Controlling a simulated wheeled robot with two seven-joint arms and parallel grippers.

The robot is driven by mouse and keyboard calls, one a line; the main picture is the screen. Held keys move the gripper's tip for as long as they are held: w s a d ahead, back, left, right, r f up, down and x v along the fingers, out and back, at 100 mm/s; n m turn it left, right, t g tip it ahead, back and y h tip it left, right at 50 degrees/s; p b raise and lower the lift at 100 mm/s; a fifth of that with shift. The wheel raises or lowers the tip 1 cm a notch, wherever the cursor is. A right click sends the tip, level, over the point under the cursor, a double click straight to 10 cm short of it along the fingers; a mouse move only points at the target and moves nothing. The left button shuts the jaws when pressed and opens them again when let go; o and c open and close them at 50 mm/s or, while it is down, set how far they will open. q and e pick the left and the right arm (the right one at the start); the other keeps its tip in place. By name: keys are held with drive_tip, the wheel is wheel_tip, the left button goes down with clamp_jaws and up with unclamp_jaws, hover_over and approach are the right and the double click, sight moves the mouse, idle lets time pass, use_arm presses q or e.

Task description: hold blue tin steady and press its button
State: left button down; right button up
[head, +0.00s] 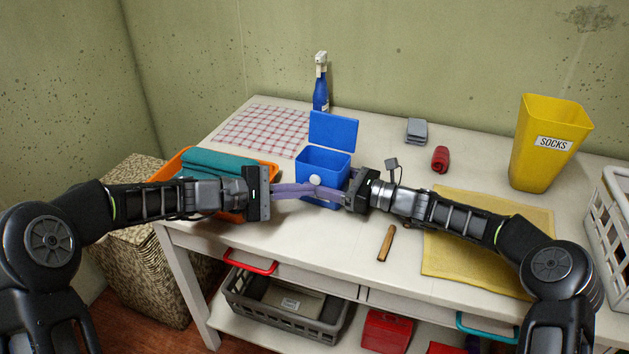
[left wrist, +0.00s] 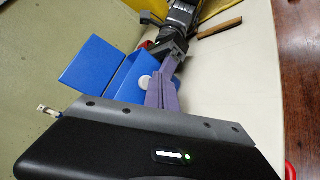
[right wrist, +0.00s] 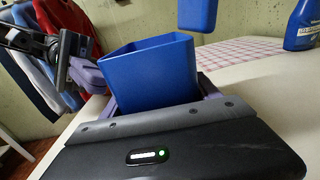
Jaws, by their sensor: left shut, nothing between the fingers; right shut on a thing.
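The blue tin (head: 323,163) stands on the white table with its lid (head: 334,131) raised and open. A round white button (head: 315,180) is on its front; it also shows in the left wrist view (left wrist: 144,81). My right gripper (head: 335,193) is shut on the tin, with its purple fingers on either side of the body in the right wrist view. My left gripper (head: 311,190) is shut and empty, its fingertips just in front of the tin by the button. I cannot tell whether they touch it.
An orange basket (head: 262,172) with folded cloths is at the left. A blue spray bottle (head: 321,90) stands behind the tin. A wooden stick (head: 386,243), yellow cloth (head: 470,262), red roll (head: 440,159), grey block (head: 416,131) and yellow bin (head: 545,150) are at the right.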

sight(346, 184)
use_arm(q)
drive_tip(key=shift+s, duration=0.1)
drive_tip(key=shift+s+a, duration=0.35)
drive_tip(key=shift+s, duration=0.4)
drive_tip(key=shift+s+a, duration=0.3)
drive_tip(key=shift+s, duration=0.45)
drive_tip(key=shift+s+a, duration=0.35)
drive_tip(key=shift+s, duration=0.4)
use_arm(e)
drive_tip(key=o, duration=1.6)
drive_tip(key=shift+d, duration=0.1)
drive_tip(key=shift+v, duration=3.7)
